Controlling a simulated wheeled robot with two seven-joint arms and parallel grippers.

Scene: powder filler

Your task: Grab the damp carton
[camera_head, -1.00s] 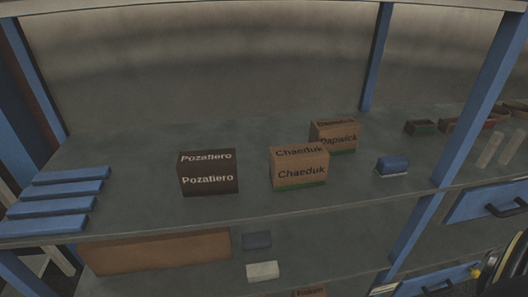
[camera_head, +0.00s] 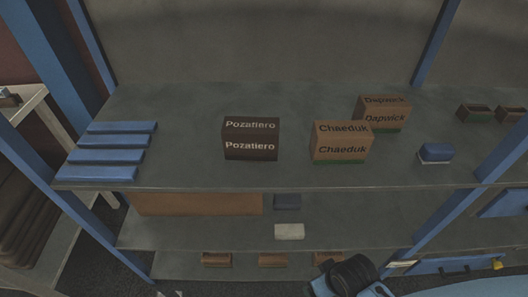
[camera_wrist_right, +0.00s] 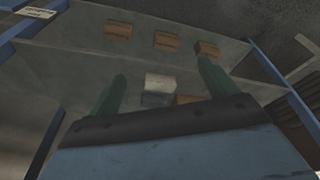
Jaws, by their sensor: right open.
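A dark brown carton marked "Pozatiero" (camera_head: 250,139) stands upright on the upper shelf in the head view. It is much darker than the other cartons, as if damp. A lighter brown "Chaeduk" carton (camera_head: 341,143) with a green lower edge stands to its right. A similar "Dapwick" carton (camera_head: 383,115) stands behind that one. In the right wrist view my right gripper (camera_wrist_right: 158,88) is open, its two green fingers apart with nothing held between them. It faces the lower shelves, away from the dark carton. My left gripper is not in view.
Blue bars (camera_head: 110,150) lie at the upper shelf's left, and a blue block (camera_head: 436,152) at its right. Blue posts (camera_head: 433,42) bound the shelving. A white block (camera_head: 289,231) and several brown boxes (camera_head: 272,260) sit lower. The upper shelf is clear around the dark carton.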

